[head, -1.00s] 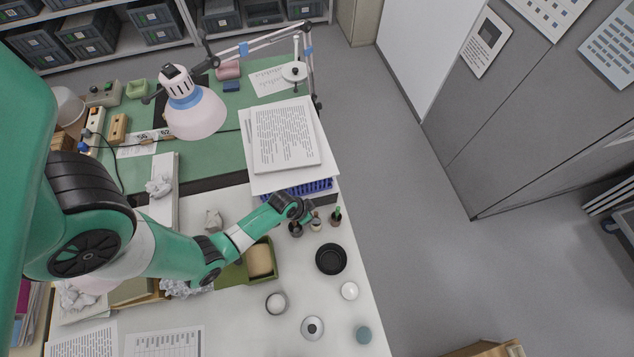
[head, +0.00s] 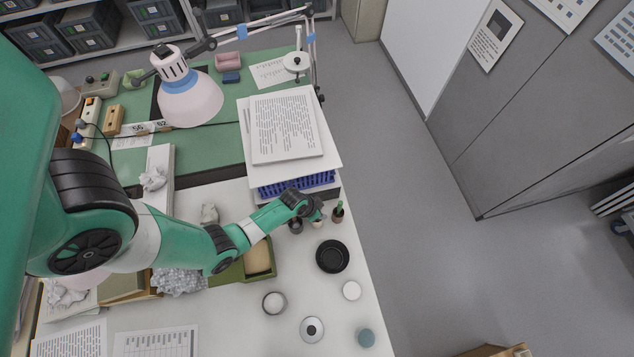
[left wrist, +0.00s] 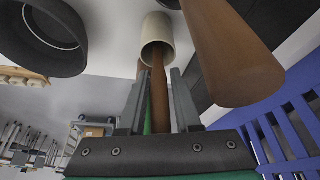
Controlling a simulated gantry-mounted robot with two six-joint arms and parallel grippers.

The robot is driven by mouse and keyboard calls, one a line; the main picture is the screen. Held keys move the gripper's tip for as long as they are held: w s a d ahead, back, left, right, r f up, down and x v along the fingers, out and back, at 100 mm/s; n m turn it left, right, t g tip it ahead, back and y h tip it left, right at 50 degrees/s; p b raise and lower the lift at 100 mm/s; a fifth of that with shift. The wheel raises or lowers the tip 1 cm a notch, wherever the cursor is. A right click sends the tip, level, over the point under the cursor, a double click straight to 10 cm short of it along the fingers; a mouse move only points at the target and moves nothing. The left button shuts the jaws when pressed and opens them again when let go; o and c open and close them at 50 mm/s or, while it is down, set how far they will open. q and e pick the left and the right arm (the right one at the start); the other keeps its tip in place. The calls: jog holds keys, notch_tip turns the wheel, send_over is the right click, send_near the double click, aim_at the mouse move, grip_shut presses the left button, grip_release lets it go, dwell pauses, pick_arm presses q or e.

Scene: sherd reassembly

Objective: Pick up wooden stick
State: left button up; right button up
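A brown wooden stick (left wrist: 158,85) stands in a small beige cup (left wrist: 156,32) in the left wrist view. My left gripper (left wrist: 159,80) has its two fingers on either side of the stick, with a narrow gap showing beside it; it looks open and not clamped. In the head view my left gripper (head: 316,208) is low over the small containers at the table's right edge and largely hides the stick and cup. My right gripper is in neither view.
A blue basket (head: 296,187) under papers (head: 287,128) is just behind. A green box (head: 232,270) sits under my forearm. Small jars are in front.

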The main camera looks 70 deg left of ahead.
pick_arm(q)
grip_shut()
jog(key=shift+r, duration=0.1)
notch_tip(320, 180, up, 10)
jog(key=p, duration=0.8)
jog(key=shift+p, duration=0.35)
